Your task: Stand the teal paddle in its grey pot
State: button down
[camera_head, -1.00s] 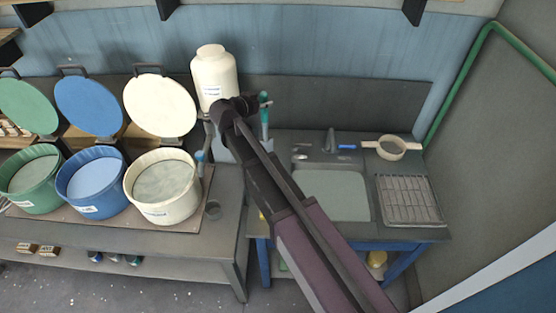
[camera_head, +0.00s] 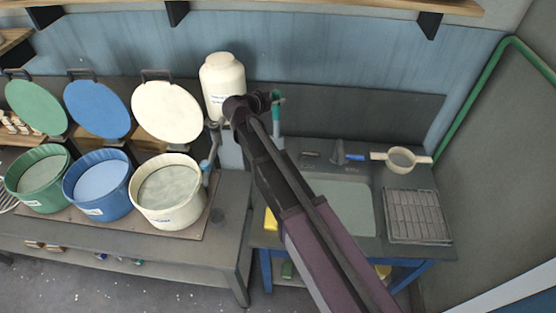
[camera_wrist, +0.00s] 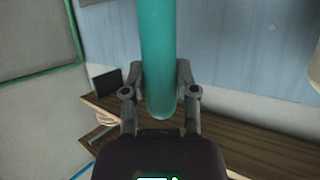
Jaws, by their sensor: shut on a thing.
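The teal paddle (camera_head: 277,116) hangs upright from my gripper (camera_head: 272,97), above the left end of the sink unit. In the wrist view its teal shaft (camera_wrist: 158,60) stands between the two fingers (camera_wrist: 160,92), which are shut on it near its rounded end.
Green (camera_head: 40,178), blue (camera_head: 98,183) and cream (camera_head: 168,192) tubs stand on the left bench, lids raised behind. A white jug (camera_head: 223,85) stands close left of my gripper. The sink (camera_head: 350,205), a strainer (camera_head: 401,160) and a rack (camera_head: 416,215) are at right.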

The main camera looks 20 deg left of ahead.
aim_at(274, 138)
jog(key=shift+f+b, duration=6.75)
jog(key=shift+f, duration=0.25)
jog(key=shift+f+b, duration=1.85)
jog(key=shift+b, duration=0.1)
jog(key=shift+f, duration=0.15)
jog(key=shift+c, duration=2)
grip_release()
jog(key=shift+r, duration=0.25)
jog(key=p+v, duration=0.4)
jog(key=v, duration=0.8)
jog(key=shift+p, duration=0.35)
